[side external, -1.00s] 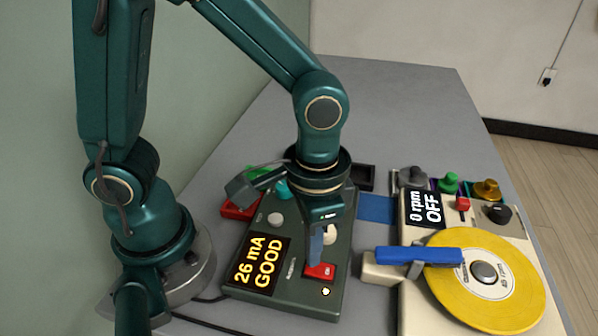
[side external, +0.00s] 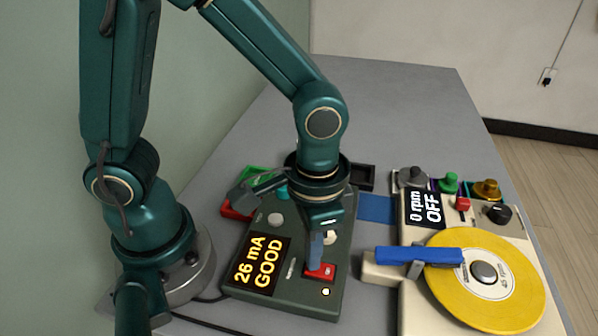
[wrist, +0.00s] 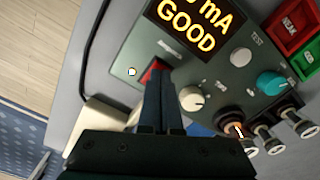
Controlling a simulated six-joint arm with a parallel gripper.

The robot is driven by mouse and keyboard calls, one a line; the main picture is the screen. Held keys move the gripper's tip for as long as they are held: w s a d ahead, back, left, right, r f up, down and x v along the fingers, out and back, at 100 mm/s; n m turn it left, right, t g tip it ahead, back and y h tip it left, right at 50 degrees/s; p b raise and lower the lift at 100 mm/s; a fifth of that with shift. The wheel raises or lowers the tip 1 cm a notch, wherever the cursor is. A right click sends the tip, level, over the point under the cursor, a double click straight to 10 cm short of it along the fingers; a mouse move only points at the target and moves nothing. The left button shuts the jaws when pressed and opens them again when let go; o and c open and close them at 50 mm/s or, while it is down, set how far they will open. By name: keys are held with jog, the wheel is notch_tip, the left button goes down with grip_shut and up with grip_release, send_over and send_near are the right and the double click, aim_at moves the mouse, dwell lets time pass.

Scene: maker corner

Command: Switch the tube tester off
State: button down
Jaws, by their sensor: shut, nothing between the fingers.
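The tube tester (side external: 290,292) is a dark green box on the grey table. Its screen (side external: 259,262) reads "26 mA GOOD", and a small lamp (side external: 326,292) near its front edge is lit. A red rocker switch (side external: 327,271) sits beside the lamp; the wrist view shows only part of the switch (wrist: 148,76). My gripper (side external: 314,268) is shut and empty, pointing down with its fingertips at the red switch.
A cream record player (side external: 415,290) with a yellow record (side external: 470,310) stands to the right, its screen (side external: 424,208) reading "0 rpm OFF". A cream knob (wrist: 191,98) and a teal knob (wrist: 271,83) rise from the tester. Red and green trays (wrist: 291,30) lie beyond it.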

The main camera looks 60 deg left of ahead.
jog(key=shift+f, duration=0.4)
jog(key=shift+r, duration=3.55)
jog(key=s+a+r+n+t, duration=0.2)
jog(key=a+r+t, duration=0.3)
jog(key=a, duration=0.4)
jog(key=shift+s+n+t, duration=0.3)
jog(key=shift+n, duration=0.2)
